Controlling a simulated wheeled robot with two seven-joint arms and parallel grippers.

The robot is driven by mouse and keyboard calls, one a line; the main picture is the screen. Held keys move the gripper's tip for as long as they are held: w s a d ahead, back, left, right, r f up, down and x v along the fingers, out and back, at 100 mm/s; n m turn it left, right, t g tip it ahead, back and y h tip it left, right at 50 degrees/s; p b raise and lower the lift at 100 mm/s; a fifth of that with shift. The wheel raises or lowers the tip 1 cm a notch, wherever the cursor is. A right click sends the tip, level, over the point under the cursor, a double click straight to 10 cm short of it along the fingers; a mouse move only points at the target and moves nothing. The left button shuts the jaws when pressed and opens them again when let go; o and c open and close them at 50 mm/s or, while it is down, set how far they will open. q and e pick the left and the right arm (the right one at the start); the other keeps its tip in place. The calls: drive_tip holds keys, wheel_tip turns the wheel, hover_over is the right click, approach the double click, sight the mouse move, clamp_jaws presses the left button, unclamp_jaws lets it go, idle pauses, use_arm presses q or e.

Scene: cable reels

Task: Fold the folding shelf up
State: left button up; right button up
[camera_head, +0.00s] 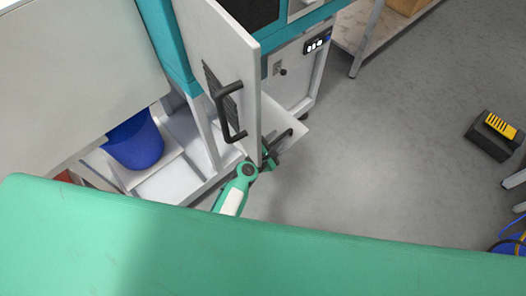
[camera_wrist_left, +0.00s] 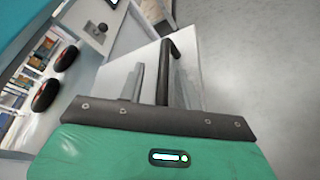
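The folding shelf (camera_head: 297,130) is a pale grey panel at the side of the white and teal machine. It stands out past the open cabinet door, which hides part of it. A dark bar handle is on the shelf. In the left wrist view the shelf (camera_wrist_left: 190,52) lies ahead of my left gripper, with its black handle (camera_wrist_left: 164,62) running toward the gripper. My left gripper (camera_head: 272,156) is low beside the shelf. In the left wrist view its grey fingers (camera_wrist_left: 160,84) stand apart, one on each side of the handle. I cannot tell whether they touch it. My right gripper is out of view.
A white cabinet door (camera_head: 225,70) with a black handle stands open close to my left arm. A blue bin (camera_head: 135,142) sits inside the cabinet at left. A black and yellow object (camera_head: 491,134) lies at far right. The grey floor between is clear.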

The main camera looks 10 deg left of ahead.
use_arm(q)
drive_tip(key=v, duration=1.2)
drive_tip(key=shift+s, duration=0.2)
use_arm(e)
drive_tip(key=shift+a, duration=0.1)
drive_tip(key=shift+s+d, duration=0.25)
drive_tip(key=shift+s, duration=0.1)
